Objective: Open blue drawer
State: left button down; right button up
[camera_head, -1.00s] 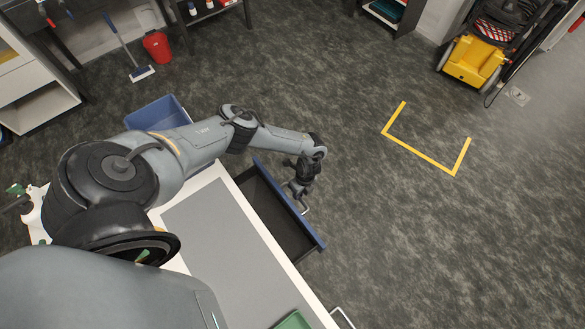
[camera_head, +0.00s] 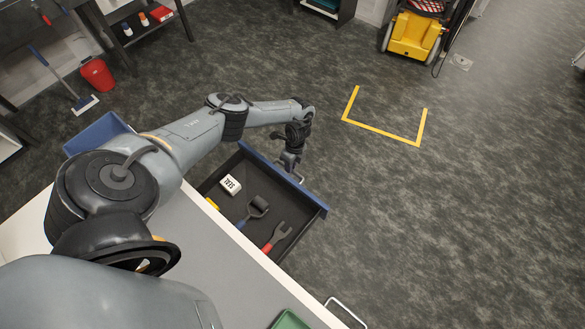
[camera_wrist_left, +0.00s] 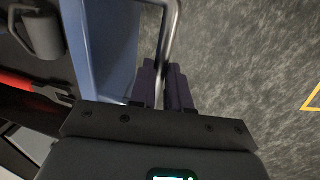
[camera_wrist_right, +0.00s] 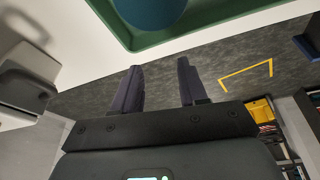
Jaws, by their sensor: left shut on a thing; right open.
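The blue drawer (camera_head: 312,196) stands pulled out from the bench, its blue front away from the worktop. My left gripper (camera_head: 293,174) is at the drawer's front. In the left wrist view its dark fingers (camera_wrist_left: 163,88) are shut on the metal bar handle (camera_wrist_left: 172,30), beside the blue front (camera_wrist_left: 108,55). My right gripper (camera_wrist_right: 160,88) is open and empty in the right wrist view.
A green tray (camera_head: 290,320) sits on the worktop's edge, near another metal handle (camera_head: 346,310) below. A blue bin (camera_head: 97,131) stands beyond the bench. The floor past the drawer is clear, with a yellow marking (camera_head: 385,131).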

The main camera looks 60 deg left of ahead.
pick_arm(q)
jog(key=c, duration=1.1)
grip_release()
pick_arm(e)
jog(key=shift+a, duration=0.1)
pick_arm(q)
jog(key=shift+r+p, duration=0.3)
jog(key=shift+r, duration=0.3)
pick_arm(e)
jog(key=shift+r, duration=0.3)
notch_tip(320, 180, up, 2)
jog(key=shift+r+p, duration=0.1)
jog(key=shift+p, duration=1)
pick_arm(q)
notch_tip(320, 180, up, 9)
jog(key=w, duration=0.2)
jog(key=shift+a+r, duration=0.2)
jog(key=shift+a, duration=0.2)
pick_arm(e)
jog(key=shift+r, duration=0.15)
pick_arm(q)
jog(key=shift+r, duration=0.1)
